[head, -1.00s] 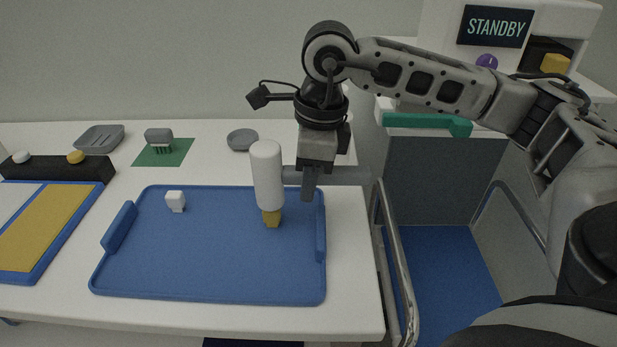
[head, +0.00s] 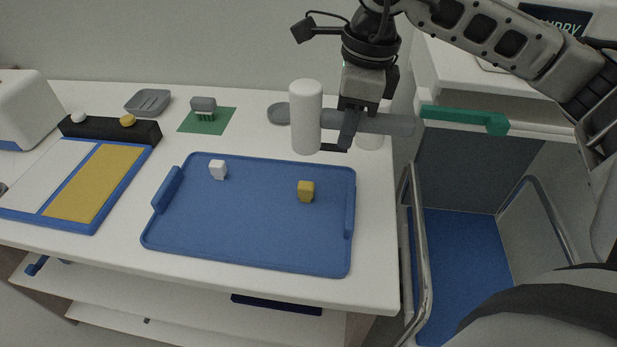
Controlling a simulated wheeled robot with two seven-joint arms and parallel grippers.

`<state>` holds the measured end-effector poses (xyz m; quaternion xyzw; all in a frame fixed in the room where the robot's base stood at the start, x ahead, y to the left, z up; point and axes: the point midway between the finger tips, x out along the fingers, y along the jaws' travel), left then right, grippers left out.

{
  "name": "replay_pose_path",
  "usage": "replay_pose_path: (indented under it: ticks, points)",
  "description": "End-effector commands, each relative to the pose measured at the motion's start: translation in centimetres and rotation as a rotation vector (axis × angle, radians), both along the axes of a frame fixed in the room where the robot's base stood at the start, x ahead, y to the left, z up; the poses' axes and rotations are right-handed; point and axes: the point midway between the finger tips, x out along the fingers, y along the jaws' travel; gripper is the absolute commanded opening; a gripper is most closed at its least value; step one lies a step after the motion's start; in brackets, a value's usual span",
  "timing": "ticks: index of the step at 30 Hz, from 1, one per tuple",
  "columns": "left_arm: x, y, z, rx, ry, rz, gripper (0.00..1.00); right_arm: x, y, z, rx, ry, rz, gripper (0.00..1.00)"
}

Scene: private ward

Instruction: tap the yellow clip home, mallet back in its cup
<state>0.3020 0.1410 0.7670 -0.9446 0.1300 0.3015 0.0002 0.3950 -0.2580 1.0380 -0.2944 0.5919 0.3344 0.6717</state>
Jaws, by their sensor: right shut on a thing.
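The mallet has a white cylindrical head (head: 306,118) and a grey handle (head: 398,124) lying sideways. My right gripper (head: 348,128) is shut on the handle, beside the head, over the back right of the tray. The yellow clip (head: 306,192) sits on the right half of the blue tray (head: 245,235); the mallet head is apart from it, farther back. A white clip (head: 218,170) sits on the tray's left part. A white round thing (head: 369,142), perhaps the cup, is partly hidden behind the handle. My left gripper is not in view.
A blue-framed board (head: 95,185) and a black bar with white and yellow knobs (head: 110,130) are on the left. A brush (head: 203,106) on a green mat and a grey dish (head: 149,101) stand behind.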

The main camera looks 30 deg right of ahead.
Motion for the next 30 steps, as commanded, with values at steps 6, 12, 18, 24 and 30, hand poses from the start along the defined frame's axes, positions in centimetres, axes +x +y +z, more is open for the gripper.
replay_pose_path:
  ticks: [6,12,18,24,30]
  points:
    - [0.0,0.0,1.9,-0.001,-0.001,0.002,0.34,0.0,0.0,2.6,0.0,-0.001,0.0,0.0]
    - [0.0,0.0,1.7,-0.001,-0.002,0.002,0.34,0.0,0.0,2.4,0.0,-0.001,0.0,0.0]
    - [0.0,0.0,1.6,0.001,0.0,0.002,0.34,0.1,0.4,1.9,0.0,0.001,0.106,0.0]
    - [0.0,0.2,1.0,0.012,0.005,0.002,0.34,0.3,1.7,0.1,0.003,0.003,0.515,0.0]
    - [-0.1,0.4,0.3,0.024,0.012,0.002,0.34,0.3,3.4,-2.2,0.003,0.002,1.043,0.0]
